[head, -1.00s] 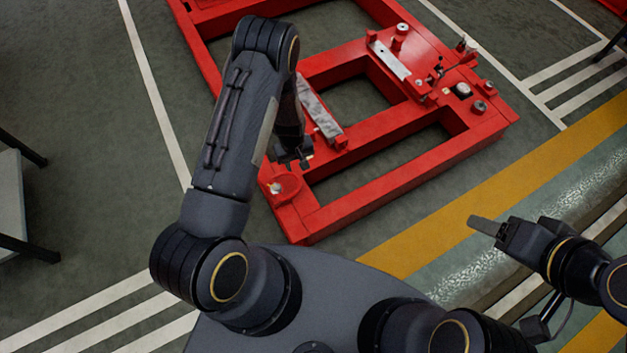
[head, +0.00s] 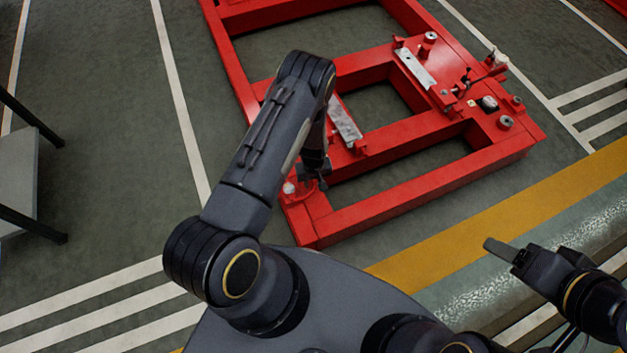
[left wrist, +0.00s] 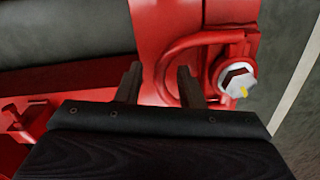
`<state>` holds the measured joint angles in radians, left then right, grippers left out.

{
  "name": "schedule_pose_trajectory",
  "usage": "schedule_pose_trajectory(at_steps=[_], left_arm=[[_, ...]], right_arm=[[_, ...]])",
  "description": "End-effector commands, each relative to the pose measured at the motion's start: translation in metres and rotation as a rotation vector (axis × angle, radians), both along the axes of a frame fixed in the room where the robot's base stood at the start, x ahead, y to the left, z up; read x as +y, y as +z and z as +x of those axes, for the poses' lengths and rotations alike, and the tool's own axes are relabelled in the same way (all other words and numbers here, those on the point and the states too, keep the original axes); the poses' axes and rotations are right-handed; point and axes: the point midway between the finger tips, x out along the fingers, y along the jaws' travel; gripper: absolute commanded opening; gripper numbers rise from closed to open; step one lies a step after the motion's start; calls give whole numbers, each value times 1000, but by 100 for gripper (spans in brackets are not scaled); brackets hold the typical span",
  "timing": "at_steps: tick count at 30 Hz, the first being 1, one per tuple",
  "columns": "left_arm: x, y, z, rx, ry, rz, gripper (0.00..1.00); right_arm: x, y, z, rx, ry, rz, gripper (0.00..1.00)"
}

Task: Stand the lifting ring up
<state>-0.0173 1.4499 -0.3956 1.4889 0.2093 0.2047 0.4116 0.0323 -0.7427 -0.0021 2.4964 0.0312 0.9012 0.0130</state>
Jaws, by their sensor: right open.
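The red lifting ring (left wrist: 166,67) shows in the left wrist view as a curved bar at the corner of the red frame, beside a pale hex bolt (left wrist: 238,80). It looks laid over flat. My left gripper (left wrist: 159,84) is open, its two fingers apart; the ring's curved side passes between them in the picture. I cannot tell whether they touch it. My right gripper (head: 500,250) is open and empty over the floor at right.
The red base frame (head: 400,197) has open bays, pads and several bolts and fittings on its far right part. A grey table (head: 18,175) with dark legs stands at the left edge. The floor between table and frame is clear.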

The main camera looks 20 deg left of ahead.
Motion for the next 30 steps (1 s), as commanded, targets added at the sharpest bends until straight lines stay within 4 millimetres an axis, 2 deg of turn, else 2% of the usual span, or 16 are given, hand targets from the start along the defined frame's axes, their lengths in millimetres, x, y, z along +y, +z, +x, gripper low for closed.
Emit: schedule_pose_trajectory(at_steps=[2,9,22,30], left_arm=[[0,0,0,0,0,0,32],[0,0,0,-1,0,-1,0],[-1,3,1,-17,3,-16,0],[2,13,-1,-113,11,-104,0]], right_arm=[[0,0,0,0,0,0,61],[0,0,0,0,0,0,61],[0,0,0,0,0,0,61],[0,-3,0,0,0,0,61]])
